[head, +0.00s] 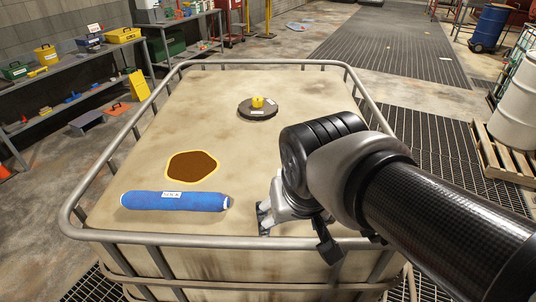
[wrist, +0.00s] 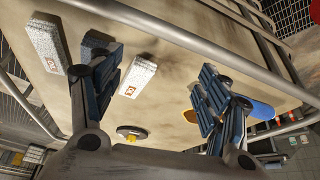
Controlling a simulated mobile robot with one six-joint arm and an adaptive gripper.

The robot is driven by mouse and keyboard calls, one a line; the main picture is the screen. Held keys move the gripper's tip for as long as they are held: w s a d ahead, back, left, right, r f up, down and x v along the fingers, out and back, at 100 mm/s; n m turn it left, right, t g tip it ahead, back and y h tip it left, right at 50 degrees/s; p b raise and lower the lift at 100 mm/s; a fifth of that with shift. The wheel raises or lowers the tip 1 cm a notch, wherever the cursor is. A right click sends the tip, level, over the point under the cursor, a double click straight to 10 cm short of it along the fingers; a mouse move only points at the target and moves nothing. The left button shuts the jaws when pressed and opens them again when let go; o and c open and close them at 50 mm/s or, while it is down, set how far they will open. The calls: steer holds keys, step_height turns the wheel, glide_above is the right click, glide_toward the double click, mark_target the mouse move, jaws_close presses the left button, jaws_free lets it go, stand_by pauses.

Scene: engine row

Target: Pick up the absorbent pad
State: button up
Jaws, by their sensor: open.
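In the wrist view, pale grey speckled blocks that look like absorbent pads lie on the tank top. One (wrist: 137,78) with a small red-and-white label lies between my fingers in the picture, nearer the left finger. Another (wrist: 45,52) with a label lies farther left. In the head view my gripper (head: 264,217) is over the tank's near edge, and my arm hides the pads.
The caged tank (head: 215,120) has a raised metal rail (head: 200,238) around its top. A blue sock (head: 175,201), a brown patch with yellow edge (head: 191,167) and a dark lid (head: 258,109) with a yellow cap are on top.

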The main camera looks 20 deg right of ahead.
steer(key=w+d+r+m+h+p, duration=0.1)
steer(key=w+d+r+m+p, duration=0.15)
steer(key=w, duration=0.35)
steer(key=w+d+r+m+p, duration=0.1)
steer(key=w+p, duration=0.3)
steer(key=w, duration=0.2)
steer(key=x, duration=0.4)
steer(key=b+x, duration=0.1)
steer(key=x, duration=0.2)
steer(key=b+x, duration=0.1)
steer(key=x, duration=0.3)
steer(key=shift+w+d+f, duration=0.15)
steer(key=shift+d+f, duration=0.15)
steer(key=shift+d, duration=0.1)
steer(key=shift+b+x, duration=0.45)
steer(key=shift+x, duration=2.55)
steer(key=shift+w+r, duration=0.1)
steer(key=c, duration=1.1)
